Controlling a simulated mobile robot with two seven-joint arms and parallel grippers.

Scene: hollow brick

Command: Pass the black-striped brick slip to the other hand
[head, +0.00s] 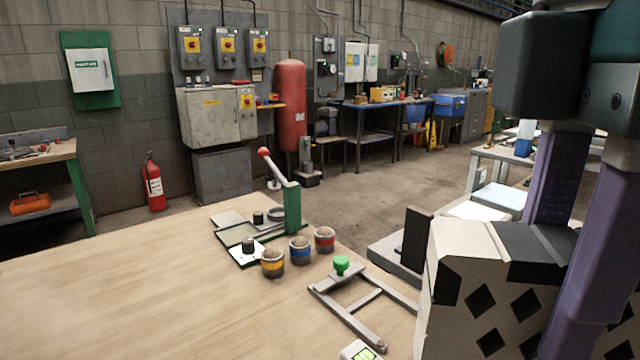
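The black-striped brick slip (468,244) is a white block with a black band over its top and dark diamond shapes on its front face. It is close to the camera at the lower right, and its lower part runs out of the picture. My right gripper (568,240) comes down from the upper right with two purple fingers. One finger passes behind the block and the other in front of it, so it appears shut on the block. The fingertips are hidden or out of the picture. My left gripper is not in view.
On the wooden table (130,290) stand a green lever press (292,207), several small tins (300,250) and a metal frame with a green knob (341,265). A dark upright plate (416,238) stands on a grey base left of the block. The table's left part is clear.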

